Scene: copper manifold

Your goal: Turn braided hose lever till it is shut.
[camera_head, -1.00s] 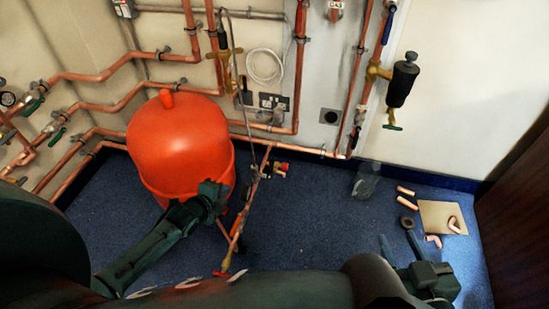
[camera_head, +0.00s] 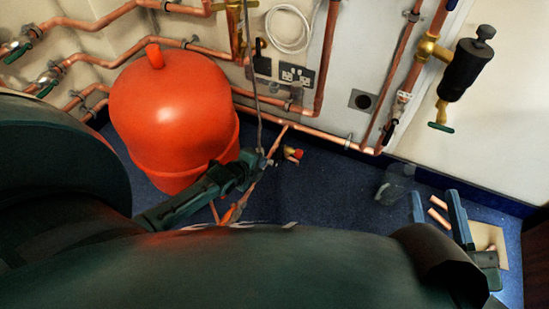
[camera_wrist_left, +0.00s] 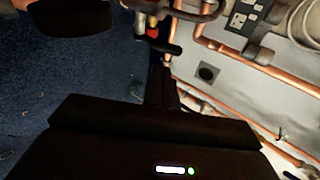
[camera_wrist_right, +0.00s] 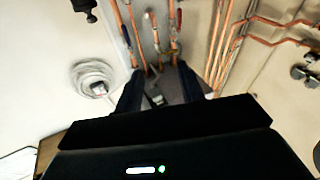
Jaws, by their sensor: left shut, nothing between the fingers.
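The grey braided hose (camera_head: 258,85) hangs down in front of the wall beside the orange tank and ends near my left gripper. My left gripper (camera_head: 262,164) is shut and empty, close to the hose's lower end and a copper pipe; whether it touches them I cannot tell. The hose's lever cannot be made out clearly; the gripper may hide it. A small red and yellow fitting (camera_head: 293,154) shows just beyond, and also in the left wrist view (camera_wrist_left: 152,24). My right gripper (camera_head: 438,208) is open and empty at the right; its spread fingers show in the right wrist view (camera_wrist_right: 160,90).
The orange tank (camera_head: 172,115) stands left of my left gripper. Copper pipes (camera_head: 330,142) run along the wall and low near the floor. A black cylinder on a brass valve (camera_head: 466,70) hangs at the right. Loose copper pieces (camera_head: 438,215) lie near my right gripper.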

